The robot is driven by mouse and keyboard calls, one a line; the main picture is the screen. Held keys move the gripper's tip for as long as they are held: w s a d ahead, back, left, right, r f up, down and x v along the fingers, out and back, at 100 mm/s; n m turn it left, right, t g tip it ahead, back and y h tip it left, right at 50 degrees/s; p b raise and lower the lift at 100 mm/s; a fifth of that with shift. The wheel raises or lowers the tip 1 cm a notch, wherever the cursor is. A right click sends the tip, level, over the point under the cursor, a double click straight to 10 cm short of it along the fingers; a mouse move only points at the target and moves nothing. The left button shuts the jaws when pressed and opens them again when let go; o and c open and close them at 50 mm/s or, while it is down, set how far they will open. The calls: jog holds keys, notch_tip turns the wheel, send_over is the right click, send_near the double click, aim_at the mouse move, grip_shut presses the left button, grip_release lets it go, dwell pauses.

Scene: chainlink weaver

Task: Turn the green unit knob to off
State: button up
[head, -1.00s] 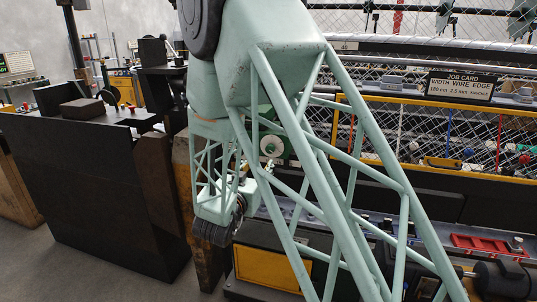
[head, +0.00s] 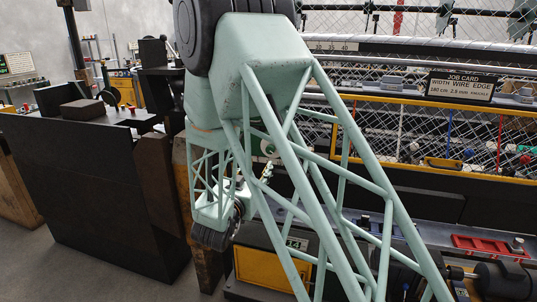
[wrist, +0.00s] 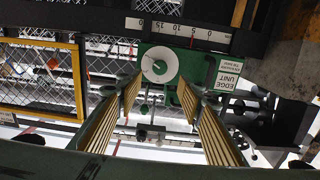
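The green unit (wrist: 184,73) is ahead of my gripper in the wrist view, with a sign reading "EDGE UNIT" on its right. A white round disc with a green centre, which looks like the knob (wrist: 160,64), is on its face. My gripper (wrist: 160,94) is open, with its two ribbed brass-coloured fingers apart and nothing visible between them. The disc appears above and between the fingertips, apart from them. In the head view, the disc (head: 268,148) is partly hidden behind my arm's lattice.
A numbered scale (wrist: 185,30) runs above the unit. A yellow-framed mesh panel (wrist: 40,75) is at left in the wrist view. Dark machine parts (wrist: 270,125) crowd the right. In the head view, a red tray (head: 490,246) lies on the bench at right.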

jog(key=b+x, duration=0.1)
jog(key=x, duration=1.1)
jog(key=shift+w+b, duration=0.25)
jog(key=shift+b, duration=0.15)
jog(key=shift+d, duration=0.1)
jog(key=shift+c, duration=0.2)
jog(key=c, duration=0.8)
